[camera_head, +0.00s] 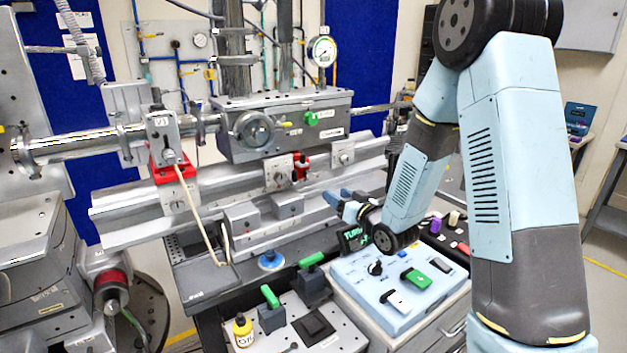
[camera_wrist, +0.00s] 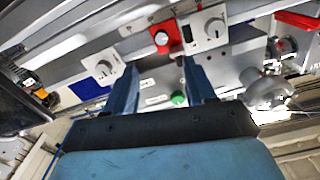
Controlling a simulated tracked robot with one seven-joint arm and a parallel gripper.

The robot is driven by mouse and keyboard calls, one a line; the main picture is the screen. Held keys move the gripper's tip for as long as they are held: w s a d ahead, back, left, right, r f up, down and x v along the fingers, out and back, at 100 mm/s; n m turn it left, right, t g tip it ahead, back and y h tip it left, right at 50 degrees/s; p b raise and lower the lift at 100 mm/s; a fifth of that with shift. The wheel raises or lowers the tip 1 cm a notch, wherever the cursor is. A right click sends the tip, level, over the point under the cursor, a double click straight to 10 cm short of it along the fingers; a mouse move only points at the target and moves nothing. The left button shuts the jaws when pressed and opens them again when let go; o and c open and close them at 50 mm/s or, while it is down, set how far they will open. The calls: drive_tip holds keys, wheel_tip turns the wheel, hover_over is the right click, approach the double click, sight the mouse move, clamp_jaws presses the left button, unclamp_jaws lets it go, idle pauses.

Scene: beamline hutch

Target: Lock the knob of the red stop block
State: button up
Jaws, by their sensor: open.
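The red stop block (camera_head: 302,166) sits on the grey rail between two grey blocks with pale knobs. In the wrist view my gripper (camera_wrist: 160,72) is open and empty.
Behind the rail is a grey housing (camera_head: 285,133) with a green knob (camera_head: 312,118). A red-based V1 block (camera_head: 165,172) stands left. A pale control box (camera_head: 398,282) lies below my arm.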

sight(310, 177)
drive_tip(key=x, duration=1.3)
drive_tip(key=shift+w+a, duration=0.25)
clamp_jaws()
